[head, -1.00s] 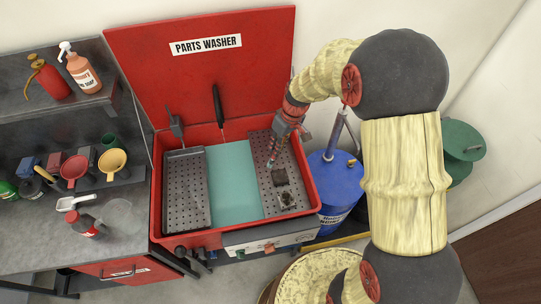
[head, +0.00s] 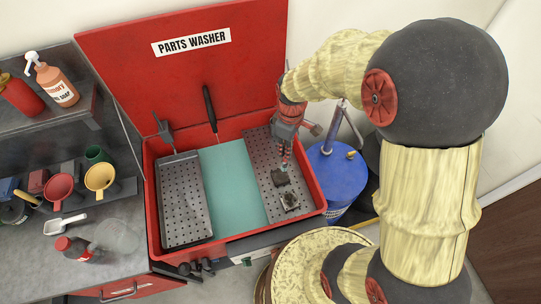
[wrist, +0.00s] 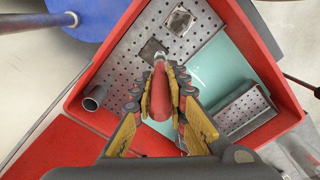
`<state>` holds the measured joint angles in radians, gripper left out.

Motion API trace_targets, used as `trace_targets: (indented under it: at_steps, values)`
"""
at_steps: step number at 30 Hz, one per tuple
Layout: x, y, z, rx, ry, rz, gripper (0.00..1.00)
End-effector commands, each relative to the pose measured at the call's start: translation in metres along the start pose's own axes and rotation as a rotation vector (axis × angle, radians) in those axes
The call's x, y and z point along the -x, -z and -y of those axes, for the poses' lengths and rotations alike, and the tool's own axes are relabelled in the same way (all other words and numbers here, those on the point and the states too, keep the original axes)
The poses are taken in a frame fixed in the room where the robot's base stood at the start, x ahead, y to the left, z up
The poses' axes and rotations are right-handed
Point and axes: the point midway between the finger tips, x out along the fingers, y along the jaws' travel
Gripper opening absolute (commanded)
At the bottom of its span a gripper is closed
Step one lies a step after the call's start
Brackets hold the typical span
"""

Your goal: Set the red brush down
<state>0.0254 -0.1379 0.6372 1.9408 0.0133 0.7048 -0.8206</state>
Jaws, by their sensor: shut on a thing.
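My gripper (head: 285,142) points down over the right perforated shelf (head: 262,190) of the red parts washer. In the wrist view my gripper (wrist: 161,85) has its fingers closed around the red handle of the brush (wrist: 160,100). The brush's metal collar points away from me, toward a dark square piece (wrist: 150,48) on the shelf. In the head view the brush (head: 285,159) shows only as a thin strip under the fingers, just above the dark piece (head: 281,177). I cannot tell whether its tip touches that piece.
A second, metallic part (head: 290,201) lies nearer on the shelf. The teal basin floor (head: 232,185) is bare, with a grey perforated tray (head: 185,200) left of it. The washer's red rim (head: 318,190) surrounds them. A blue drum (head: 338,178) stands right.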

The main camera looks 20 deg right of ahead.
Motion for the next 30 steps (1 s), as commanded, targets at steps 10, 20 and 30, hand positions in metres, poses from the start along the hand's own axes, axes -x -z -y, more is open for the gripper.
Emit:
trace_targets:
  at_steps: [10, 20, 30]
  values:
    - [-0.016, 0.024, -0.021, -0.005, -0.010, 0.016, 0.00]
    - [-0.049, 0.072, -0.065, -0.004, -0.009, 0.016, 0.00]
    - [-0.092, 0.099, -0.089, -0.004, -0.011, 0.014, 0.00]
